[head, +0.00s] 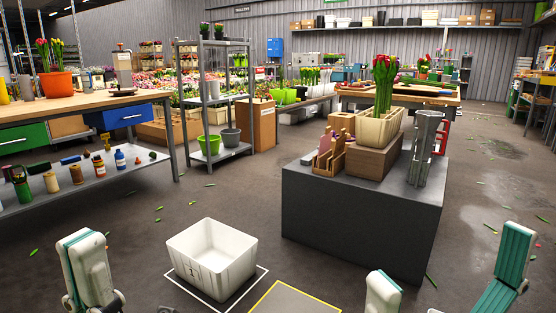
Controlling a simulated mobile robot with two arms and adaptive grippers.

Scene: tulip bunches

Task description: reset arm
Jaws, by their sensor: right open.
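My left gripper (88,268) is at the bottom left, above the floor; one white and teal finger shows, and the rest is cut off or hidden, so its opening cannot be told. My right gripper (450,256) is at the bottom right, open, with its white and teal fingers wide apart and nothing between them. It is in front of the grey block table (358,222). On that table a bunch of red tulips (384,82) stands in a cream crate (378,130) on a brown box (372,161). Neither gripper appears to touch anything.
An empty white bin (211,256) stands on a white-outlined floor mark, beside a yellow-outlined mat (292,300). A grey metal vase (425,148) and a wooden organiser (329,157) share the block table. A workbench (85,106) is at left. Open floor lies between.

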